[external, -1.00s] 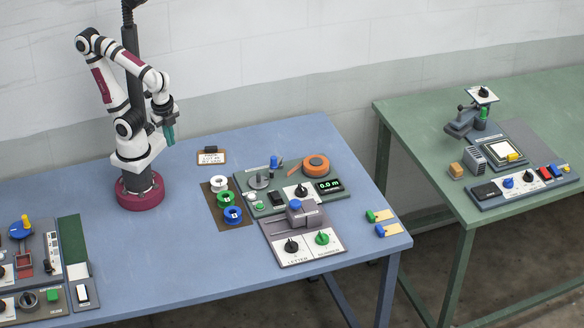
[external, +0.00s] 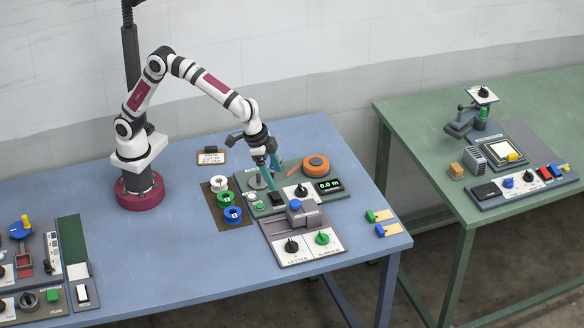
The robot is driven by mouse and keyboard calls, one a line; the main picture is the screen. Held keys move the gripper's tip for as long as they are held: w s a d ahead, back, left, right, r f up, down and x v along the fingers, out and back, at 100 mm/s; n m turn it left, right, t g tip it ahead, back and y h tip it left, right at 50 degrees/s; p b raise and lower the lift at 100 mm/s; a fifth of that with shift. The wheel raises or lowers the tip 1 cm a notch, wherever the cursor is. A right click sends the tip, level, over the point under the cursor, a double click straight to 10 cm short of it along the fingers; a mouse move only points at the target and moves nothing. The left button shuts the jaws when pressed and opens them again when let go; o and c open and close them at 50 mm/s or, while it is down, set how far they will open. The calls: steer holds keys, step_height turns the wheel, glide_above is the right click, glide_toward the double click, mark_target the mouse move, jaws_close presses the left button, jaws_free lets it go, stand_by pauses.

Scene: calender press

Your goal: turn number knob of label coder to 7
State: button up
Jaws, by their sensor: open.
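The label coder (external: 280,227) is a grey unit with a white front panel, near the front right of the blue table. Its number knob (external: 322,238) is green and sits at the right of that panel. A black letter knob (external: 291,246) sits to its left. The number that the green knob points at is too small to read. My gripper (external: 272,176), with teal fingers, is open and empty. It hangs above the rear green-grey panel, up and left of the number knob and apart from it.
Behind the coder, the green-grey panel holds a black knob (external: 301,191), a display (external: 329,185) and an orange roll (external: 316,165). Several spools (external: 233,215) stand to the left. Tags (external: 388,230) lie to the right.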

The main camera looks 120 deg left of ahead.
steer(key=n+t, duration=0.1)
steer(key=n, duration=0.1)
glide_toward(321, 235)
steer(key=x, duration=0.9)
steer(key=shift+a+f, duration=0.1)
jaws_close()
